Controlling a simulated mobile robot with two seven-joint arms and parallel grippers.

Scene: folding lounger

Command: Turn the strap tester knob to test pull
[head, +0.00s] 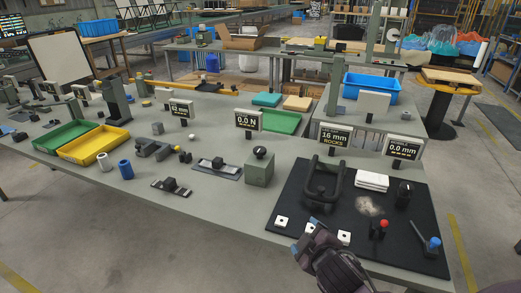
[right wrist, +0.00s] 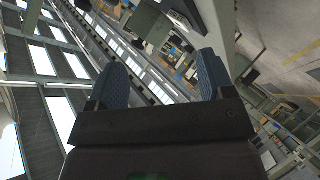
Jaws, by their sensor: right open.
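A black knob (head: 260,152) sits on top of a grey-green box (head: 259,171) near the middle of the table in the head view. A small display reading 0.0 N (head: 247,120) stands behind it. Any marks on the knob are too small to read. My right gripper (head: 318,224) is at the front edge of the black mat, to the right of and nearer than the box, apart from the knob. In the right wrist view its two blue fingers (right wrist: 161,75) are spread with nothing between them. My left gripper is not in view.
The black mat (head: 400,235) holds a dark clamp-like frame (head: 322,185), a white pad (head: 372,180), a red-topped lever (head: 381,227) and a blue-handled tool (head: 430,244). Slide fixtures (head: 216,167) lie left of the box. Bare table (head: 225,205) lies in front of it.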

